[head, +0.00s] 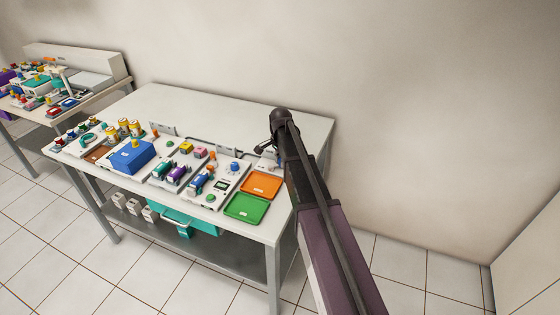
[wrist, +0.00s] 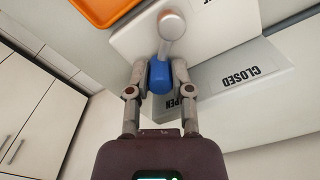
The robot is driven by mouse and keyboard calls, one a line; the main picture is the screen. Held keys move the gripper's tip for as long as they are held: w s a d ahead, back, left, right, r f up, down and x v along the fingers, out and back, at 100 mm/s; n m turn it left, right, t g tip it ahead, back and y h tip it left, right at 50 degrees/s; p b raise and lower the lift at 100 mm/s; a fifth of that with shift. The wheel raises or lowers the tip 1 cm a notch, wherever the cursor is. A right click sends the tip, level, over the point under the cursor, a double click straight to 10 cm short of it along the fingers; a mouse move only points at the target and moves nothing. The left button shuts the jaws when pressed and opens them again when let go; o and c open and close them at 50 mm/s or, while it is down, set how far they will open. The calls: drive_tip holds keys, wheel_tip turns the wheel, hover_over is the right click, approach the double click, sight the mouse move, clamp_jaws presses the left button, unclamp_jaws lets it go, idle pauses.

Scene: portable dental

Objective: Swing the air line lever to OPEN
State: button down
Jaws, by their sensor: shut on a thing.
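The air line lever has a silver round pivot (wrist: 173,26) and a blue grip (wrist: 160,76), seen in the wrist view. My gripper (wrist: 160,82) is shut on the blue grip, one finger on each side. The lever points from its pivot towards my palm. A grey sign plate shows the word CLOSED (wrist: 240,76) at the right and OPEN (wrist: 189,103) beside my right finger, both upside down. The finger partly covers OPEN. In the head view my gripper (head: 268,148) is at the table's right end, and my arm hides most of the lever.
An orange tray (head: 262,185) and a green tray (head: 246,206) lie on the table (head: 181,97) left of my arm. A blue box (head: 132,157) and several coloured parts stand further left. A second table is at the far left. The table's back strip is clear.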

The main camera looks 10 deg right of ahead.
drive_tip(key=shift+s, duration=0.1)
drive_tip(key=c, duration=0.5)
unclamp_jaws()
drive_tip(key=shift+w+n, duration=0.2)
drive_tip(key=shift+n, duration=0.1)
drive_tip(key=n, duration=0.1)
drive_tip(key=w+n, duration=0.1)
drive_tip(key=n, duration=0.2)
drive_tip(key=shift+w+a, duration=0.15)
drive_tip(key=shift+a, duration=0.1)
drive_tip(key=n, duration=0.2)
drive_tip(key=w+a+n, duration=0.1)
drive_tip(key=n, duration=0.1)
drive_tip(key=shift+r+n, duration=0.1)
drive_tip(key=shift+n, duration=0.2)
wheel_tip(320, 180, up, 14)
drive_tip(key=p, duration=1.4)
drive_tip(key=shift+f, duration=0.25)
